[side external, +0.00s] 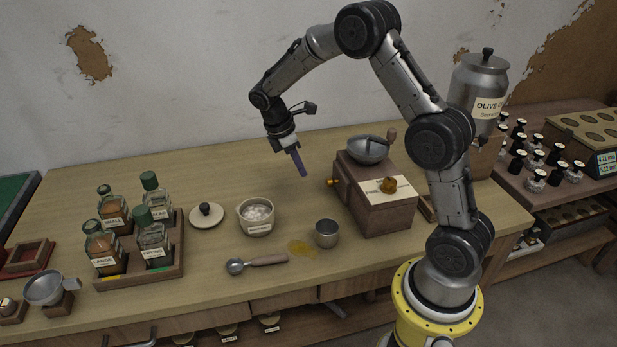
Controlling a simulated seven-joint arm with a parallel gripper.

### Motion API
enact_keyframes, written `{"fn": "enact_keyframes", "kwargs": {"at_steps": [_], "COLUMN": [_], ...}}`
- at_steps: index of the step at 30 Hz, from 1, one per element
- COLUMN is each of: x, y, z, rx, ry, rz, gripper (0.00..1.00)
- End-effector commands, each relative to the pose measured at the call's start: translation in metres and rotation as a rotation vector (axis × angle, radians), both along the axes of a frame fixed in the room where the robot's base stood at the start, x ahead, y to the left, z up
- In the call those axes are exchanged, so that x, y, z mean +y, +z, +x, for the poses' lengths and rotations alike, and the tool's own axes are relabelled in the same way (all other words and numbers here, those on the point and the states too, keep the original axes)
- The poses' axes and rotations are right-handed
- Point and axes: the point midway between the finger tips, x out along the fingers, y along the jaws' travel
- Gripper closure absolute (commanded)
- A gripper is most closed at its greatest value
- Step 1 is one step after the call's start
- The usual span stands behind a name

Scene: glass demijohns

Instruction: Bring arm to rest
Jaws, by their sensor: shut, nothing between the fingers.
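My gripper (299,163) hangs in mid-air above the middle of the wooden bench. It points down with a slight tilt, and its narrow bluish fingers are together with nothing between them. My arm arches up from its yellow base at the lower right and reaches left over the bench. The gripper appears apart from everything on the bench. No glass demijohn can be made out.
The bench (110,180) holds a mill box (375,205), metal cup (327,233), white bowl (257,217), lid (207,214), scoop (258,262), yellow spill (302,248) and bottle tray (150,268). An olive oil canister (477,90) stands right. The back middle is clear.

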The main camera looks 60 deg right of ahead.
Motion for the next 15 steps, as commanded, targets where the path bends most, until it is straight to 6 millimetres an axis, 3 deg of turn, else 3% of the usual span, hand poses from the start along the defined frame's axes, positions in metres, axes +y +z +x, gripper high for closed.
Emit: {"fn": "enact_keyframes", "kwargs": {"at_steps": [4,12,15], "x": [0.007,0.015,0.020], "y": [0.026,0.051,0.076], "z": [0.006,0.012,0.015], "rx": [-0.003,-0.010,-0.064], "ry": [0.001,0.007,0.018], "rz": [0.000,-0.002,-0.011], "gripper": [1.00,1.00,1.00]}}
